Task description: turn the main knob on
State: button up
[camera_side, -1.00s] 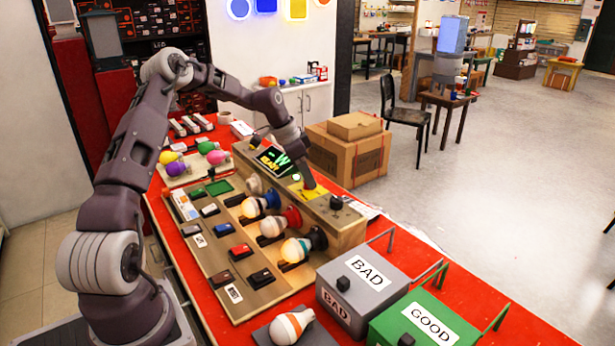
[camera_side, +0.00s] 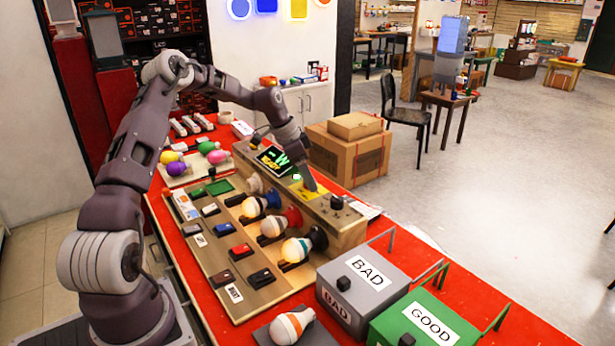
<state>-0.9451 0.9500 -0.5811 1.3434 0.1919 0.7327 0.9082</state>
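A wooden test console (camera_side: 345,235) stands on the red table. A small black knob (camera_side: 337,202) sits on its top at the near right end. A yellow panel (camera_side: 301,190) lies on the console top, left of that knob. My gripper (camera_side: 311,186) points down at the yellow panel, beyond and left of the black knob. Its fingers are too small and dark to tell open from shut, and it may hide a control beneath it. A tilted display (camera_side: 273,160) beside my gripper shows green and yellow text. A small green light (camera_side: 296,177) glows near it.
Several bulbs (camera_side: 270,226) sit in sockets along the console's front, above switches on a board (camera_side: 215,262). A grey BAD box (camera_side: 362,288) and a green GOOD box (camera_side: 425,318) stand at the near right. Cardboard boxes (camera_side: 348,150) stand behind the console.

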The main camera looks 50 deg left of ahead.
aim_at(298, 188)
jog(key=v, duration=0.7)
jog(key=s+d+r+y, duration=0.1)
jog(key=s+d+r, duration=0.2)
jog(key=d, duration=0.3)
jog(key=s+d+r+g+y, duration=0.1)
jog(key=s+d+r, duration=0.2)
jog(key=d+r, duration=0.15)
jog(key=s+d+r+y, duration=0.1)
jog(key=s+d+r, duration=0.2)
jog(key=d, duration=0.4)
jog(key=s+d+n+t, duration=0.1)
jog(key=s+d, duration=0.2)
jog(key=s, duration=0.4)
jog(key=s+d+n, duration=0.2)
jog(key=s+d, duration=0.1)
jog(key=s, duration=0.5)
jog(key=s+d+n+t+h, duration=0.1)
jog(key=s+d, duration=0.3)
jog(key=s, duration=0.4)
jog(key=shift+r+n+t, duration=0.3)
